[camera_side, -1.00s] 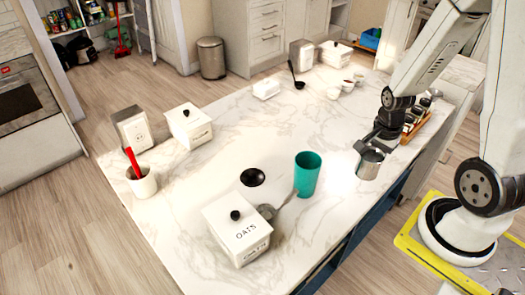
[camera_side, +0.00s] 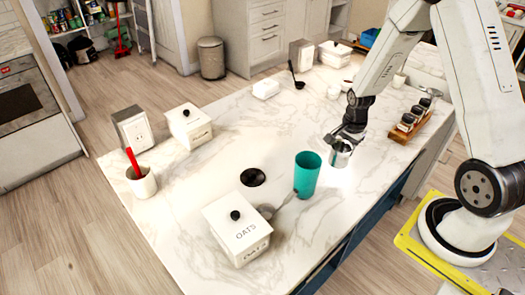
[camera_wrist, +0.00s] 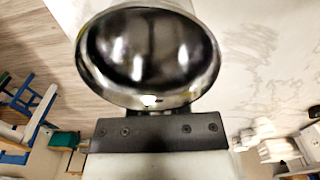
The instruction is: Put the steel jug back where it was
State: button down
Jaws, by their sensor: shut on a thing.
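The steel jug (camera_side: 341,154) is a small shiny metal vessel held at the tip of my gripper (camera_side: 343,139). My gripper is shut on it near its top. In the side view it is upright or nearly so, just right of and behind the teal cup (camera_side: 307,175). Whether its base touches the marble counter (camera_side: 215,235) is hard to tell. In the wrist view the round open mouth of the jug (camera_wrist: 150,55) fills the upper middle, and its inside looks empty. The gripper's fingertips are partly hidden behind the jug in that view.
An oats canister (camera_side: 237,232) with a spoon (camera_side: 283,203) beside it stands at the front. A dark round hole (camera_side: 253,177) is left of the teal cup. A wooden rack with jars (camera_side: 409,126) is at the right edge.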

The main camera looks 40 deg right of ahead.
jog(key=shift+w+d+f, duration=0.25)
jog(key=shift+w+f, duration=0.3)
jog(key=shift+f, duration=0.15)
jog(key=shift+w+d+f, duration=0.2)
jog(key=shift+w+f, duration=0.35)
jog(key=shift+f, duration=0.15)
jog(key=shift+w+f, duration=0.1)
jog(key=shift+w+f, duration=0.15)
jog(key=shift+f, duration=0.1)
jog(key=shift+d+f, duration=0.1)
jog(key=shift+f, duration=1.4)
jog(key=shift+f, duration=0.1)
jog(key=c, duration=0.6)
grip_release()
jog(key=shift+r, duration=6.15)
